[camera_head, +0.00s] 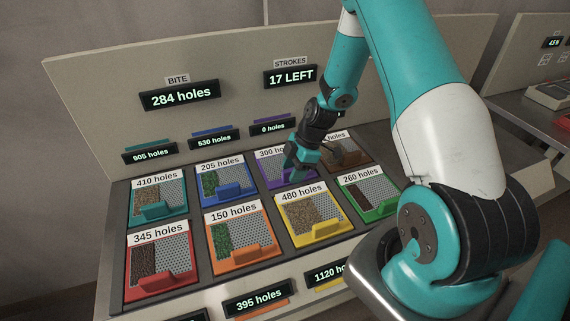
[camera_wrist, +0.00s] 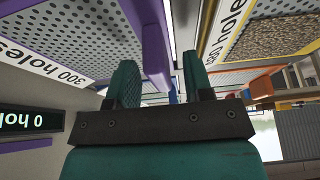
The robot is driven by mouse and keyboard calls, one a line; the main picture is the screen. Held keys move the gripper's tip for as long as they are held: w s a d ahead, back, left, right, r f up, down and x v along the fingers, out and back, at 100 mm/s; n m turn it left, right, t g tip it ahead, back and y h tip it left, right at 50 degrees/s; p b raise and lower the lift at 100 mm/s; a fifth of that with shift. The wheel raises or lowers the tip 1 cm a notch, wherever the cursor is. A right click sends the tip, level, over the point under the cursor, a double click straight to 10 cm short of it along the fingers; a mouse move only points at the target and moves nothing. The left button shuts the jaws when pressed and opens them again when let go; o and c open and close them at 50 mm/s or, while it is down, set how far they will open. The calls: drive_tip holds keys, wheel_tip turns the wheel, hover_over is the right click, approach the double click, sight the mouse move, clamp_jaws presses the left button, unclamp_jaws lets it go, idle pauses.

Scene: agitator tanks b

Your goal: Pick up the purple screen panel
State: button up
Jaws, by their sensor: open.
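The purple screen panel (camera_head: 275,171) lies in the back row of the tray, labelled 300 holes. It has a grey perforated face and a purple frame. My gripper (camera_head: 295,171) is over its right front part and hides some of it and its label. In the wrist view the panel (camera_wrist: 80,35) is at the upper left, and its raised purple handle (camera_wrist: 155,55) shows between the two teal fingers of my gripper (camera_wrist: 160,82). The fingers are apart. I cannot tell whether either touches the handle.
Close neighbours are the blue panel (camera_head: 233,190) to the left, the yellow panel (camera_head: 324,230) in front and the brown panel (camera_head: 345,155) to the right, partly hidden. An upright backboard (camera_head: 220,65) with displays stands behind. My arm hides the right side.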

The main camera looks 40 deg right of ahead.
drive_tip(key=shift+f, duration=0.15)
drive_tip(key=shift+c, duration=0.2)
clamp_jaws()
drive_tip(key=shift+r, duration=0.2)
